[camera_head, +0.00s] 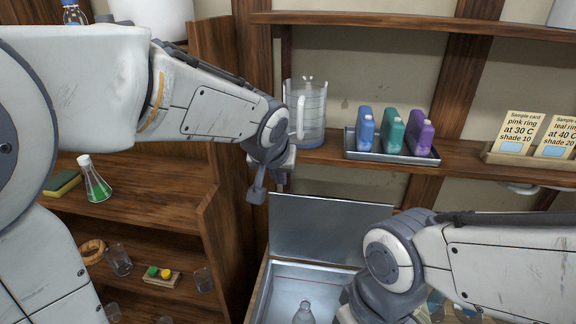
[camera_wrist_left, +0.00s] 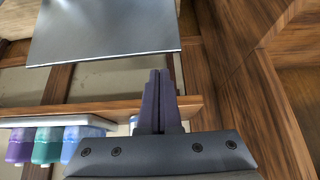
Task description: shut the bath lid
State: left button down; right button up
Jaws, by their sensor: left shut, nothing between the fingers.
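The bath lid (camera_head: 318,228) is a flat grey metal panel. It stands raised, nearly upright, at the back edge of the open bath (camera_head: 262,292). It also shows in the left wrist view as a metal sheet (camera_wrist_left: 105,32). A clear bottle (camera_head: 304,314) stands inside the bath. My left gripper (camera_head: 281,184) is above the lid's upper left corner, near the shelf edge. In the left wrist view its fingers (camera_wrist_left: 158,95) are together and empty, apart from the lid. My right forearm covers the bath's right side, and its fingers do not show.
The shelf (camera_head: 460,160) behind the lid carries a clear jug (camera_head: 308,115), a tray (camera_head: 392,157) with blue, teal and purple bottles, and sample cards (camera_head: 520,132). A wooden side panel (camera_head: 228,250) stands left of the bath. A green flask (camera_head: 95,183) stands further left.

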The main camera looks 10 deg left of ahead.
pick_arm(q)
jog(key=p, duration=0.1)
send_over(283, 209)
jog(key=w, duration=0.2)
jog(key=shift+s+f, duration=0.2)
jog(key=shift+f, duration=0.4)
jog(key=shift+s+f+b, duration=0.6)
jog(key=shift+f+b, duration=0.65)
jog(key=shift+b, duration=0.1)
jog(key=shift+s+f+b, duration=0.65)
jog(key=shift+f+b, duration=0.55)
jog(key=shift+b, duration=0.2)
jog(key=shift+s+f+b, duration=0.6)
jog(key=shift+f+b, duration=0.65)
jog(key=shift+b, duration=0.1)
jog(key=shift+s+b, duration=1.25)
jog(key=shift+s, duration=1.3)
notch_tip(283, 209, up, 8)
jog(key=s+p, duration=0.1)
jog(key=p, duration=0.5)
jog(key=shift+s, duration=0.35)
jog(key=shift+f, duration=0.1)
